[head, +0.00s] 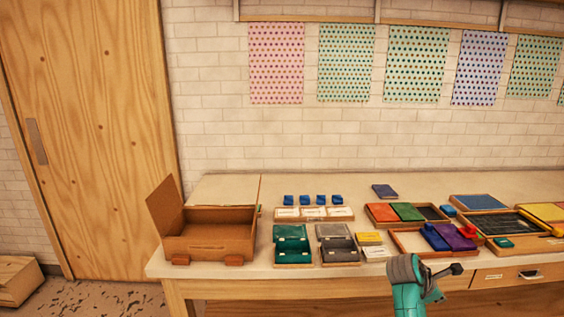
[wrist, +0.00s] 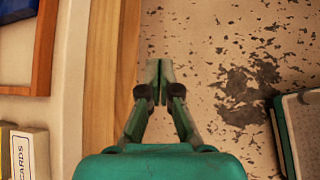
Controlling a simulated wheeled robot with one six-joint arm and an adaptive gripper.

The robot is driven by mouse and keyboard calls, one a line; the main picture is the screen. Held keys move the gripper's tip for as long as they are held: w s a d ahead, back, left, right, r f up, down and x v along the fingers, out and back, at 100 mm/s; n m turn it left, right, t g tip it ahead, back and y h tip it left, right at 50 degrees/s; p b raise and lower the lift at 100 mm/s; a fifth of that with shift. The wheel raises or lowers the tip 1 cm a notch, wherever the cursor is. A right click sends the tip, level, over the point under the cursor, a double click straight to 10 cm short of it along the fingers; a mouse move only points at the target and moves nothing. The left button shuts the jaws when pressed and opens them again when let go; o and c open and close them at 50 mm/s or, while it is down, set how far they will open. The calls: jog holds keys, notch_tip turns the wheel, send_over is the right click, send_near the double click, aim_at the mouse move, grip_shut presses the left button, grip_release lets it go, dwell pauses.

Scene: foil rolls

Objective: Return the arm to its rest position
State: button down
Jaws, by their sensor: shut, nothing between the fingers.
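My gripper (wrist: 158,72) shows in the wrist view with its two teal fingers together at the tips and nothing between them. It is over the speckled floor (wrist: 220,50), just beside the table's wooden front edge (wrist: 124,70). In the head view, part of my arm, teal and grey, rises at the bottom in front of the table (head: 225,268); I cannot make out the fingertips there.
An open cardboard box (head: 210,240) stands at the table's left end. Green cases (head: 291,246), a row of small blue blocks (head: 313,199) and trays of coloured pads (head: 407,212) lie rightward. A box marked CARDS (wrist: 26,152) shows in the wrist view.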

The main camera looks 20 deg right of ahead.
jog(key=s+a+f+m+t+y, duration=0.1)
jog(key=s+a+f+t, duration=0.35)
jog(key=a+f, duration=0.55)
jog(key=s+a+f+m+t+y, duration=0.25)
jog(key=s+a+f, duration=0.35)
jog(key=a+f, duration=0.35)
jog(key=s+a+r+m+t+y, duration=0.2)
jog(key=s+a+m, duration=0.1)
jog(key=s+a, duration=0.6)
jog(key=s+a+r+m+t+y, duration=0.25)
jog(key=s+a, duration=0.55)
jog(key=s, duration=0.4)
jog(key=s+a+r+m+t, duration=0.1)
jog(key=s+r+m, duration=0.2)
jog(key=s+r, duration=0.3)
jog(key=s+a+r+m+t+y, duration=0.1)
jog(key=s+a+r+m+t, duration=0.1)
jog(key=s+r, duration=0.4)
jog(key=shift+a+r+m, duration=0.3)
jog(key=shift+r+m, duration=0.2)
jog(key=shift+r, duration=0.4)
